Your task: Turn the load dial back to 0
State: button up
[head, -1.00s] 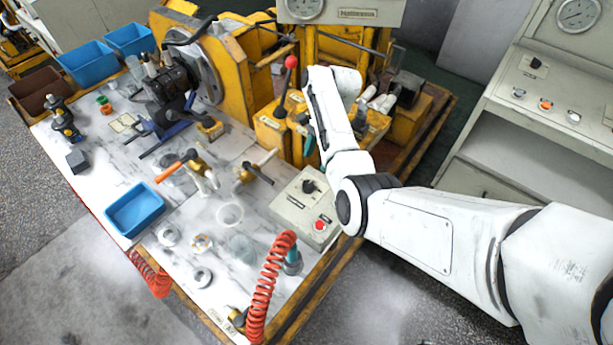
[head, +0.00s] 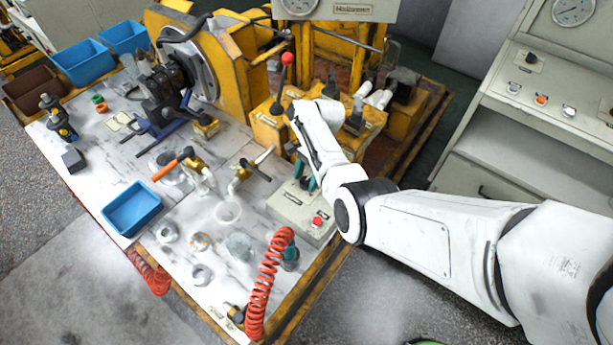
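A grey control box (head: 285,207) stands on the right edge of the marble-topped workbench, with a red button (head: 317,221) near its front corner. A black dial (head: 304,184) on its top is mostly hidden by my gripper. My gripper (head: 305,178) points down at this dial, its teal fingers at or around it. I cannot tell whether they touch or grip it. The label on the box is too small to read. Another black knob (head: 531,58) is on the grey cabinet panel at the right.
A red-knobbed lever (head: 287,60) and yellow machine stand behind the box. Brass valves, one with an orange handle (head: 172,164), are left of it. A red coiled hose (head: 262,285) is in front. A blue bin (head: 133,208) stands on the left part of the bench.

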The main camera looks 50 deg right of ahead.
jog(key=c, duration=0.9)
jog(key=shift+c, duration=0.2)
